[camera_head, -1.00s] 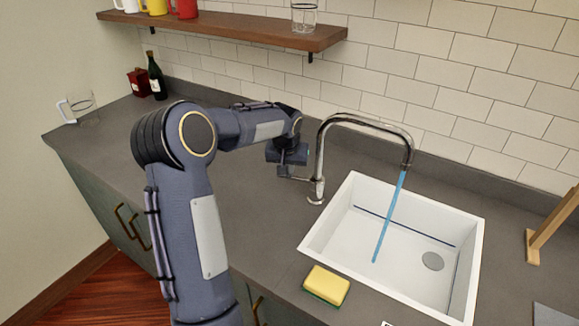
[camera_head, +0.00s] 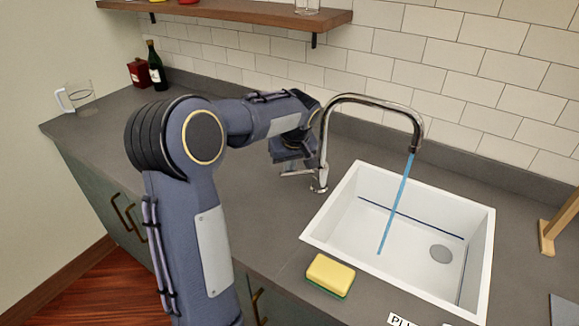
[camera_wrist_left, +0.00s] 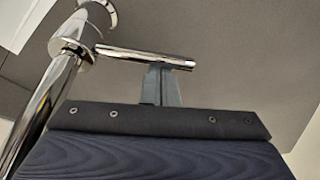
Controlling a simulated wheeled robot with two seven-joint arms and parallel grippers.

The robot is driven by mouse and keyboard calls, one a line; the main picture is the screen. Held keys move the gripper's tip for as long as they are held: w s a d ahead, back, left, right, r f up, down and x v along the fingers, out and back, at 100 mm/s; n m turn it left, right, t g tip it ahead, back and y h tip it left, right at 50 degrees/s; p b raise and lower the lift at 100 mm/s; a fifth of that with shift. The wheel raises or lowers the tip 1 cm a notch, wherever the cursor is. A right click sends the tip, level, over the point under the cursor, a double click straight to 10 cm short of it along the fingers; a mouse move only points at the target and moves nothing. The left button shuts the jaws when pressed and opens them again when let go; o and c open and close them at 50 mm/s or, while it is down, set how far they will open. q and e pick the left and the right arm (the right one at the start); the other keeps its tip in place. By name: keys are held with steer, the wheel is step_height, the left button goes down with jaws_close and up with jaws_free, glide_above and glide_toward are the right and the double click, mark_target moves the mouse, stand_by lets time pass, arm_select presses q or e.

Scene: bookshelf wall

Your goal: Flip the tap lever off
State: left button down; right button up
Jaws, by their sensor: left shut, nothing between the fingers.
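The chrome tap (camera_head: 325,140) stands behind the left edge of the white sink, with its spout arching over it. A blue stream of water (camera_head: 398,200) runs from the spout into the sink. The tap lever (camera_head: 297,172) sticks out to the left from the tap's lower body. My left gripper (camera_head: 287,168) is shut and empty beside the lever, left of the tap. In the left wrist view the lever (camera_wrist_left: 140,54) crosses just in front of the shut fingers (camera_wrist_left: 162,86); they overlap there, and I cannot tell whether they touch. My right gripper is out of view.
The white sink (camera_head: 330,215) is right of the tap. A yellow sponge (camera_head: 331,272) lies on the counter in front. A glass mug (camera_head: 77,97), a dark bottle (camera_head: 155,68) and a red box (camera_head: 139,74) stand far left. The tiled wall is close behind the tap.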

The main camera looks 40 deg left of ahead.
arm_select(q)
steer(key=d+n, duration=0.1)
steer(key=s+d+n+b, duration=0.1)
steer(key=shift+s+f+n+g, duration=0.1)
steer(key=shift+n+g, duration=0.3)
steer(key=n, duration=0.1)
steer(key=d+n, duration=0.1)
steer(key=shift+s+d+n+g+y, duration=0.3)
steer(key=shift+s+g, duration=0.05)
steer(key=shift+g, duration=0.05)
steer(key=shift+s+d+n+g, duration=0.15)
steer(key=shift+d+n+g, duration=0.15)
steer(key=shift+d+n, duration=0.45)
steer(key=shift+d, duration=0.35)
